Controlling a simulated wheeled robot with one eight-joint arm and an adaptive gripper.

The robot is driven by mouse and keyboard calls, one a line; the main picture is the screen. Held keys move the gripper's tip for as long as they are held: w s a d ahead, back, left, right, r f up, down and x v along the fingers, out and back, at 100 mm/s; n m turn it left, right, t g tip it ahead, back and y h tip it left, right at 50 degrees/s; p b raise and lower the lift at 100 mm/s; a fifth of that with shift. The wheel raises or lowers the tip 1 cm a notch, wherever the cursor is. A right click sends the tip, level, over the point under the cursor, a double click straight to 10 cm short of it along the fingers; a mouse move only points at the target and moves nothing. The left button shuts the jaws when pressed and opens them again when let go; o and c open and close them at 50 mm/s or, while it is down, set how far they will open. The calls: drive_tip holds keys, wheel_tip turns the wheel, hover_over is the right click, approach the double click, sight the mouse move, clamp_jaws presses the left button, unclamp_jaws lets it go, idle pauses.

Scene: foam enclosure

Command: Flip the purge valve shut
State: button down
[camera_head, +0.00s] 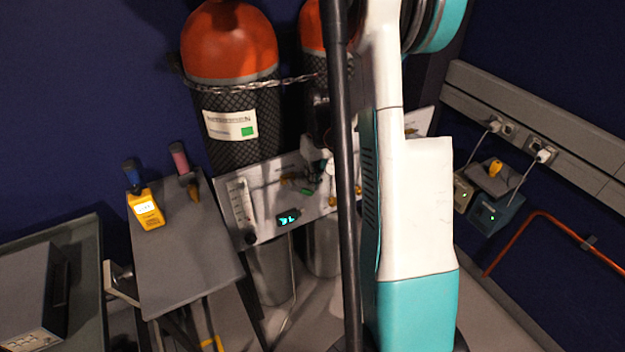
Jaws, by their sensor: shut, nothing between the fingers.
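A light grey valve panel (262,190) stands below the gas cylinders, with brass fittings and a small green handle (307,191) on its face. I cannot tell for sure which fitting is the purge valve or how its lever stands. What looks like my gripper (318,178), pale above and dark at the tip, is at the panel's middle, close to the green handle. It appears shut and empty, small and partly hidden by the black pole. I cannot tell whether it touches a fitting. My white and teal arm hides the panel's right part.
Two orange-topped cylinders (230,45) are chained behind the panel. A flow tube (242,205) and a lit display (288,218) are on the panel's left. A grey table (185,255) holds a yellow meter (146,209). Boxes (495,212) and an orange pipe (510,245) are at right.

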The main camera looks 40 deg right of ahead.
wheel_tip(320, 180, up, 12)
drive_tip(key=d, duration=0.1)
drive_tip(key=shift+s+d, duration=0.2)
drive_tip(key=shift+d, duration=0.05)
drive_tip(key=shift+f, duration=0.1)
